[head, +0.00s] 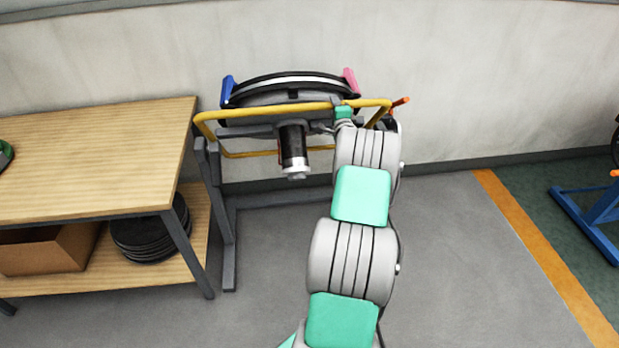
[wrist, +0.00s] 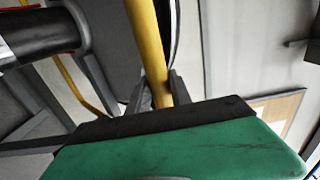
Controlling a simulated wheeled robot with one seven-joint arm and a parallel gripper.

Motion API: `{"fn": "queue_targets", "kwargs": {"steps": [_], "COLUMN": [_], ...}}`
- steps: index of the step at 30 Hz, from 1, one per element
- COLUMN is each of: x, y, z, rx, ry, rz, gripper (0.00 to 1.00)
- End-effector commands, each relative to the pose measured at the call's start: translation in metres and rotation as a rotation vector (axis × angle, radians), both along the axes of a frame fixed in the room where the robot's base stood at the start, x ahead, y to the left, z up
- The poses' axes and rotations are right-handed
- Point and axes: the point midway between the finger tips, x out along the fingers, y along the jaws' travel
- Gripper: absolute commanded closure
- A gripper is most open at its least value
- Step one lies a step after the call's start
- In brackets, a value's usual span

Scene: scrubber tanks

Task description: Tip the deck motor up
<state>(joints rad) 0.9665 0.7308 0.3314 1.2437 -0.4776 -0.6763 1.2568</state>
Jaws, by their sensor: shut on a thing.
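The deck motor (head: 293,150), a black cylinder with a silver end, hangs below a round black deck (head: 292,82) with a white band. The deck is seen nearly edge-on in the head view. A yellow tube frame (head: 262,112) runs around the motor. My gripper (wrist: 163,92) is shut on the yellow tube (wrist: 147,45), seen in the wrist view. In the head view my arm reaches the tube right of the motor and its fingers are mostly hidden. A black cylinder, apparently the motor (wrist: 40,32), shows at the wrist view's upper left.
A grey stand (head: 228,220) carries the deck. A wooden bench (head: 95,150) stands close on the left, with black discs (head: 150,238) and a cardboard box (head: 50,250) on its lower shelf. A wall is behind. Floor right of my arm is clear up to an orange line (head: 540,255).

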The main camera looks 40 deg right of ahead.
Motion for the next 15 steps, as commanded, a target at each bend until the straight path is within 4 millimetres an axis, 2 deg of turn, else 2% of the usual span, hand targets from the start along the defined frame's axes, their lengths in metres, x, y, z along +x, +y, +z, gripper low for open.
{"fn": "queue_targets", "kwargs": {"steps": [9, 15], "x": [0.002, 0.020], "y": [-0.002, -0.013], "z": [0.005, 0.013], "rx": [-0.004, -0.008], "ry": [-0.004, -0.005], "rz": [0.000, 0.001], "gripper": [1.00, 1.00]}}
